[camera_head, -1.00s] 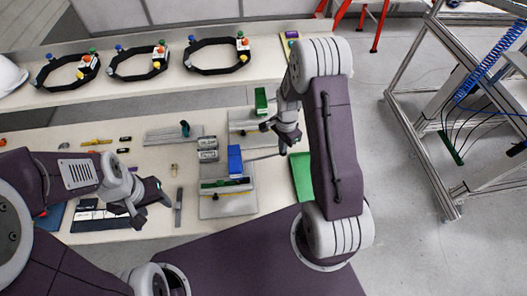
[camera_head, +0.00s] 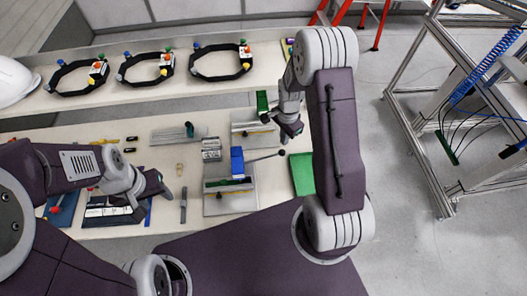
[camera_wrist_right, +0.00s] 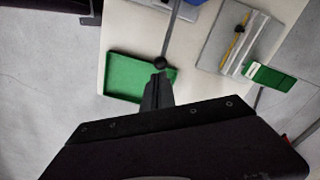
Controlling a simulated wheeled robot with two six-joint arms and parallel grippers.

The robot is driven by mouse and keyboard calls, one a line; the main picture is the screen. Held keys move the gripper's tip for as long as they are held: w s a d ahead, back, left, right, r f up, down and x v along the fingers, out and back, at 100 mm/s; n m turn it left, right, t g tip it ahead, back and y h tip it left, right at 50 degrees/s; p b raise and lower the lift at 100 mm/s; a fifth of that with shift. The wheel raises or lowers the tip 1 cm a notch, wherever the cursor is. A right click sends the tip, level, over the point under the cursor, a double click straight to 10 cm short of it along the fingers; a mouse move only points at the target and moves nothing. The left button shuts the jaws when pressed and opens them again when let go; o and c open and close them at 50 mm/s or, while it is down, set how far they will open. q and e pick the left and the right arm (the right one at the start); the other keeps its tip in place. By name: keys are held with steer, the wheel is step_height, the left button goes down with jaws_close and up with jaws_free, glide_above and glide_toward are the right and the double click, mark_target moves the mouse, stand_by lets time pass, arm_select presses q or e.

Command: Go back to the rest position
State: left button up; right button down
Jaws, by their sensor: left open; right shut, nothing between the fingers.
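My left gripper (camera_head: 162,192) is open and empty in the head view, low over the left front part of the workbench (camera_head: 150,222), beside a dark panel. My right gripper (camera_head: 293,132) is shut and empty at the bench's right side. It hangs just beyond the black knob of a lever that reaches right from a blue clamp block (camera_head: 237,161) on a grey fixture plate (camera_head: 217,209). In the right wrist view, the shut fingers (camera_wrist_right: 157,82) appear close to the knob (camera_wrist_right: 159,63), over the green tray (camera_wrist_right: 122,76); contact cannot be told.
A second fixture with a green block (camera_head: 262,103) stands behind the lever. Black rings (camera_head: 220,76) with coloured parts and a white helmet shell (camera_head: 14,82) sit on the rear bench. A metal frame (camera_head: 455,190) stands right, with open floor between.

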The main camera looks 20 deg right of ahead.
steer(key=shift+f, duration=0.1)
steer(key=a+f+n+t+b, duration=0.25)
steer(key=a+b, duration=0.25)
steer(key=b, duration=0.8)
steer(key=s+a+f+n+b, duration=0.1)
steer(key=s+n+b, duration=0.1)
steer(key=s+n, duration=0.4)
steer(key=s+a+f+n+g+b, duration=0.1)
steer(key=s+f+n+b, duration=0.1)
steer(key=s+n, duration=0.4)
steer(key=shift+s+a, duration=0.25)
steer(key=shift+s, duration=0.05)
steer(key=shift+s+f, duration=0.1)
steer(key=shift+m, duration=0.25)
